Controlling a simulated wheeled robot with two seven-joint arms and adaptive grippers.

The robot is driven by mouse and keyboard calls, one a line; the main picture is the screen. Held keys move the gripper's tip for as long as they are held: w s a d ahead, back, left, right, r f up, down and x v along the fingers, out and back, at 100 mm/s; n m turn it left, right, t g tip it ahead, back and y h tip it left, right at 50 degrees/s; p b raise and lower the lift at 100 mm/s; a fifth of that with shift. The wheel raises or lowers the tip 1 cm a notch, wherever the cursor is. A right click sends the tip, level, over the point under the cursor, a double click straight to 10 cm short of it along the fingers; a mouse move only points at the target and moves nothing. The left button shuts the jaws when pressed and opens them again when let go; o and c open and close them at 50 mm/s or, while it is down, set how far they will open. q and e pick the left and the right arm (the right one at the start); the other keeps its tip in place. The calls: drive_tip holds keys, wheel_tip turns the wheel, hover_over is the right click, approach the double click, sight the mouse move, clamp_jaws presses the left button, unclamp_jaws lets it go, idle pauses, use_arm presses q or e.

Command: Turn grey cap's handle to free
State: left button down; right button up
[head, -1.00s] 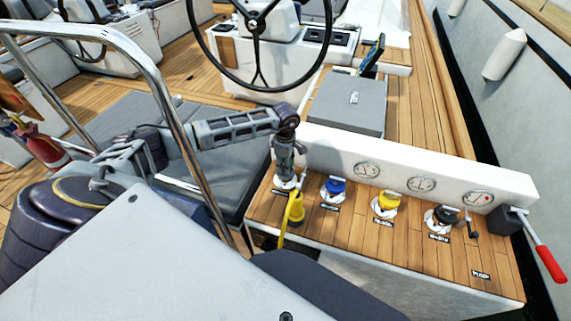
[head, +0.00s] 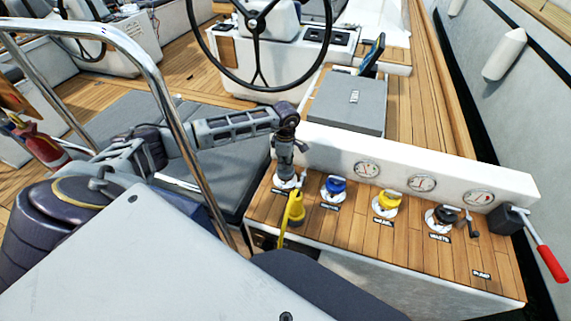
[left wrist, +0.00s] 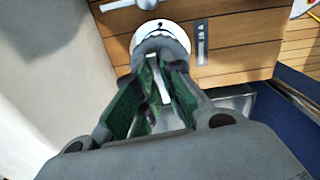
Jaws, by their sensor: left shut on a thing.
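The grey cap sits in a round white flange (head: 286,184) at the left end of the wooden deck panel, mostly hidden by my left gripper (head: 285,174) in the head view. The gripper points down at it. In the left wrist view, my left gripper (left wrist: 160,62) has its green-padded fingers around a thin pale handle (left wrist: 159,82), and it is shut on it. The white flange (left wrist: 178,35) shows just beyond the fingertips. The handle's exact turn angle is hard to tell. My right gripper is not in view.
A yellow plug with a cord (head: 296,208) is close in front of the gripper. A blue cap (head: 335,186), a yellow cap (head: 387,202) and a black cap (head: 444,215) stand to the right.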

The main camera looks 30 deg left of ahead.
use_arm(q)
drive_tip(key=shift+n, duration=0.6)
drive_tip(key=shift+n+b, duration=0.5)
drive_tip(key=shift+n, duration=0.9)
drive_tip(key=shift+n+b, duration=0.3)
drive_tip(key=shift+n, duration=1.9)
drive_tip(key=n, duration=0.6)
drive_tip(key=shift+n+b, duration=0.3)
drive_tip(key=shift+b, duration=0.05)
drive_tip(key=shift+n, duration=0.8)
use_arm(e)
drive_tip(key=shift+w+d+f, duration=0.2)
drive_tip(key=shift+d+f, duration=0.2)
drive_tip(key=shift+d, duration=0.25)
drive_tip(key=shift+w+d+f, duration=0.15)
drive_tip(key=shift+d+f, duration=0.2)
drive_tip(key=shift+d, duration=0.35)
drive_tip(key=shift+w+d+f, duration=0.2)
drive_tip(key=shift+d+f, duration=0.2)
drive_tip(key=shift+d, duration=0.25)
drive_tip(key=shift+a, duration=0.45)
